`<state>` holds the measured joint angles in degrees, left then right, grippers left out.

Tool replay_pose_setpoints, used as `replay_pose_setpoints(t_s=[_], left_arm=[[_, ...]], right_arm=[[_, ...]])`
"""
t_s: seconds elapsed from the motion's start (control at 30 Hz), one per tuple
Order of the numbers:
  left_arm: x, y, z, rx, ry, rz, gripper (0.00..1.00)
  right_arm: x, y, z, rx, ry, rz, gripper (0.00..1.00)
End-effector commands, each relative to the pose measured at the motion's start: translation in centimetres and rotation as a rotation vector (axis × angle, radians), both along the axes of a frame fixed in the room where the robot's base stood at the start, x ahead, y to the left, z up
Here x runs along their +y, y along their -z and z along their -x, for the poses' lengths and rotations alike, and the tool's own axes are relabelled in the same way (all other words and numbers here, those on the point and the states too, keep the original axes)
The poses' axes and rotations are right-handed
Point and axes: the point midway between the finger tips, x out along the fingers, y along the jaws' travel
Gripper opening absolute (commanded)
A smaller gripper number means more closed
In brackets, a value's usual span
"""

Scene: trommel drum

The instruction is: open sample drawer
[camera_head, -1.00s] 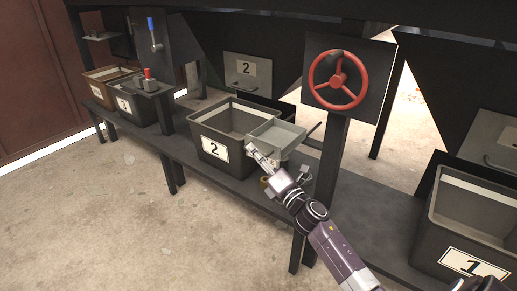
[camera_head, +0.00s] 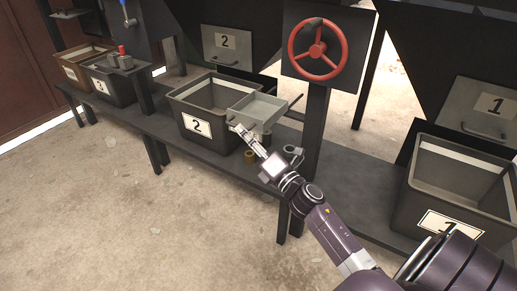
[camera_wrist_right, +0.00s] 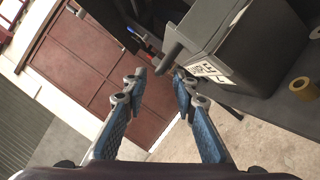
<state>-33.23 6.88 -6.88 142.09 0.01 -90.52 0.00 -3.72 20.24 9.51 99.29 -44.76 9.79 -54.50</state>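The sample drawer is a light grey open tray (camera_head: 258,107) beside the right side of bin 2 (camera_head: 190,99), standing out from the dark frame. It looks empty. My right gripper (camera_head: 241,129) is at the drawer's near left corner, close to bin 2's number plate; contact cannot be told. In the wrist view, the right gripper's blue fingers (camera_wrist_right: 160,78) are apart, with the end of a dark bar (camera_wrist_right: 172,57) showing between or just beyond the tips. Whether that bar belongs to the drawer is unclear. My left gripper is out of view.
A red handwheel (camera_head: 319,50) on a post stands right of the drawer. A yellow roll (camera_head: 250,156) and a grey roll (camera_head: 293,150) sit on the shelf (camera_head: 345,185) by my right arm. Bin 1 (camera_head: 425,190) is at right, bin 3 (camera_head: 100,86) at left. Open floor lies in front.

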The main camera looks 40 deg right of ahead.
Motion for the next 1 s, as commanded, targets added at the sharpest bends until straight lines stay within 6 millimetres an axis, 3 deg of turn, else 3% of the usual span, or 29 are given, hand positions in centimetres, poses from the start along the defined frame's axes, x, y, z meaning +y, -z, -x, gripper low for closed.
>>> replay_pose_setpoints(t_s=[0.2,0.4,1.0], left_arm=[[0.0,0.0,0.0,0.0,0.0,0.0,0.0],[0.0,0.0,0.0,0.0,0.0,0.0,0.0],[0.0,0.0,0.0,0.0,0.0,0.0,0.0]], right_arm=[[-0.3,1.0,4.3,0.003,0.001,-0.002,0.26],[-0.4,1.5,6.8,0.002,0.001,-0.001,0.26],[-0.5,1.6,7.4,0.0,0.0,0.0,0.26]])
